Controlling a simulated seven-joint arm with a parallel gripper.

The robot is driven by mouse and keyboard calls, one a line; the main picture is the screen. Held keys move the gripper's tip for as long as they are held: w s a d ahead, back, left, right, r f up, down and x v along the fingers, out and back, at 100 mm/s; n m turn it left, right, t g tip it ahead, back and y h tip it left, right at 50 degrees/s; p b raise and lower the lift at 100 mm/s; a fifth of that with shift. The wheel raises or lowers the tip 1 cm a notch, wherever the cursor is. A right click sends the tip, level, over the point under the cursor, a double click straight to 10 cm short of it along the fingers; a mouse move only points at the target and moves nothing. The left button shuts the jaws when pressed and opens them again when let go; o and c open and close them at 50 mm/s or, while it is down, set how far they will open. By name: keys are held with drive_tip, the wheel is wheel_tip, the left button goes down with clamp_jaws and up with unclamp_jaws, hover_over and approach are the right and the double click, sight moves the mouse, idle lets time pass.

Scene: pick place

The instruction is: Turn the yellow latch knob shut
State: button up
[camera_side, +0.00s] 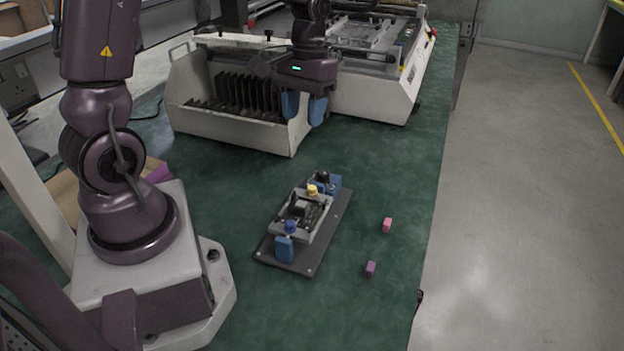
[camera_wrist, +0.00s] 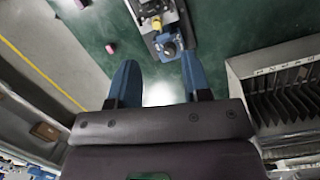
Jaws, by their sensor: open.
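The yellow latch knob (camera_side: 312,190) sits on a grey fixture (camera_side: 318,226) mounted on a dark base plate on the green table. In the wrist view the yellow knob (camera_wrist: 156,21) shows near the top edge. A blue knob (camera_side: 290,227) is at the fixture's near end, and a black knob (camera_side: 323,176) is at its far end beside a blue block. My gripper (camera_side: 304,108) hangs well above and behind the fixture, near the white rack. Its blue fingers (camera_wrist: 160,85) are apart with nothing between them.
Two small pink blocks lie right of the fixture, one farther (camera_side: 387,225) and one nearer (camera_side: 370,269). A white rack with dark slats (camera_side: 190,88) and a white machine (camera_side: 385,95) stand at the back. The table around the fixture is mostly clear.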

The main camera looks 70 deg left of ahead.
sight(312, 187)
drive_tip(key=shift+w+a+f+n+g+h, duration=0.6)
drive_tip(key=shift+w+a+f+n+h, duration=0.5)
drive_tip(key=shift+w+f+n, duration=1.1)
drive_tip(key=shift+m, duration=0.3)
drive_tip(key=x, duration=1.2)
drive_tip(key=shift+s+a+f, duration=0.2)
drive_tip(key=shift+c, duration=0.2)
clamp_jaws()
